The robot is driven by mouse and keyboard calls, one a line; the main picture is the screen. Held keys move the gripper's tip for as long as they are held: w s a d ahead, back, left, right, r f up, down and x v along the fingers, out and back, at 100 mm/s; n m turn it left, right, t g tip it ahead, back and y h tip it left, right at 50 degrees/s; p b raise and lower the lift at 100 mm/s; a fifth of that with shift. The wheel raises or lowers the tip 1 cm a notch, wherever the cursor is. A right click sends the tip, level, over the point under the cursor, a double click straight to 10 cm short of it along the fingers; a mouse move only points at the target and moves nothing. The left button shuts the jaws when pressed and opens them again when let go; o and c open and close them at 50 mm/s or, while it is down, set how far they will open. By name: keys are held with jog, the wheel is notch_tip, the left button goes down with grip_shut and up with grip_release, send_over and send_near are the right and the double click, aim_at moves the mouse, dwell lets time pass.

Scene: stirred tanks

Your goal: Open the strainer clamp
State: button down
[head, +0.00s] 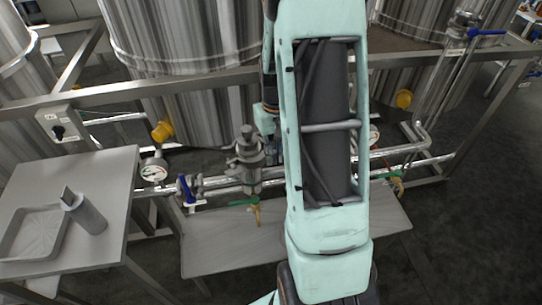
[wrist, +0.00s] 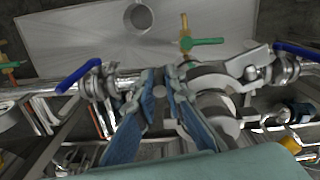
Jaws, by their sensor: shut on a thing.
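The steel strainer (head: 248,165) stands in the pipe run, in the middle of the head view. In the wrist view the strainer (wrist: 214,108) is right of my fingers, with rounded steel rings around its body. My gripper (wrist: 160,82) has two blue-padded fingers pointing at the pipe, just left of the strainer body. They are shut on a small grey metal part between the tips, which looks like part of the strainer clamp (wrist: 159,92); the fingers hide much of it. In the head view my arm hides most of the gripper, beside the strainer.
Blue-handled valves (wrist: 78,76) and (wrist: 296,50) flank the strainer. In the head view, a side table (head: 115,170) at left holds a tray (head: 15,268) and a grey cylinder (head: 88,216).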

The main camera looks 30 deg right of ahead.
jog(key=w+d+n+p, duration=0.1)
jog(key=w+d+n, duration=0.2)
jog(key=n, duration=0.5)
jog(key=w+d+n+p, duration=0.1)
jog(key=w+d+n, duration=0.1)
jog(key=d+n, duration=0.3)
jog(key=shift+w+d+n+p, duration=0.25)
jog(key=shift+w+n+p, duration=0.15)
jog(key=shift+n, duration=1.7)
jog(key=shift+w, duration=0.15)
jog(key=c, duration=2)
grip_release()
jog(key=shift+r, duration=0.1)
notch_tip(320, 180, up, 12)
jog(key=shift+f, duration=0.1)
